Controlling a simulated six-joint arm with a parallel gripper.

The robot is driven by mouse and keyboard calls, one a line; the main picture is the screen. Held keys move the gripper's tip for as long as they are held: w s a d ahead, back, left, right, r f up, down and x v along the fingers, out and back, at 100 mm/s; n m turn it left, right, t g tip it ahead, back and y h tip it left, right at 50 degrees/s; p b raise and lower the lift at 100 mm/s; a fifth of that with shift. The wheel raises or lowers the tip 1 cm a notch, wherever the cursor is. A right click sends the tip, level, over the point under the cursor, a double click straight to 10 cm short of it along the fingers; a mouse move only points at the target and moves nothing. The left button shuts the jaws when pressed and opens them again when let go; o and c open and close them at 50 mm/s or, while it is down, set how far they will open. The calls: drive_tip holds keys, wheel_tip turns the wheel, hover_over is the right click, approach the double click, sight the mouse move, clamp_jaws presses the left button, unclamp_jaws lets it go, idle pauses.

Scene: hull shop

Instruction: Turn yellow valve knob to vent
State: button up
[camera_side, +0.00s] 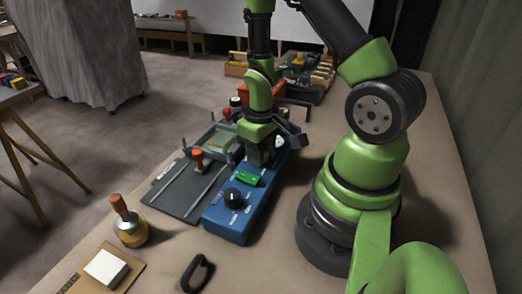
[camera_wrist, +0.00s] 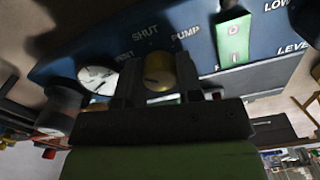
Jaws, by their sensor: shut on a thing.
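The yellow valve knob (camera_wrist: 158,71) is on a blue control panel (camera_side: 228,223), below the lettering SHUT and PUMP, with a partly blocked word, apparently VENT, to the left. My gripper (camera_wrist: 159,80) is shut on the knob, one dark finger on each side. In the side view my gripper (camera_side: 262,160) is low over the panel's far part and hides the knob. Which word the knob points at, I cannot tell. The panel also shows in the wrist view (camera_wrist: 75,55).
Beside the knob are a white dial gauge (camera_wrist: 98,76) and a green rocker switch (camera_wrist: 233,40). A black knob (camera_side: 236,195) is at the panel's near end. A dark board with rails (camera_side: 180,195) lies left, a red-handled tool (camera_side: 130,225) nearer.

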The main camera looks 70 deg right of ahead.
drive_tip(key=shift+n, duration=1.1)
drive_tip(key=o, duration=0.9)
drive_tip(key=shift+r, duration=0.1)
wheel_tip(320, 180, up, 10)
drive_tip(key=shift+f, duration=0.1)
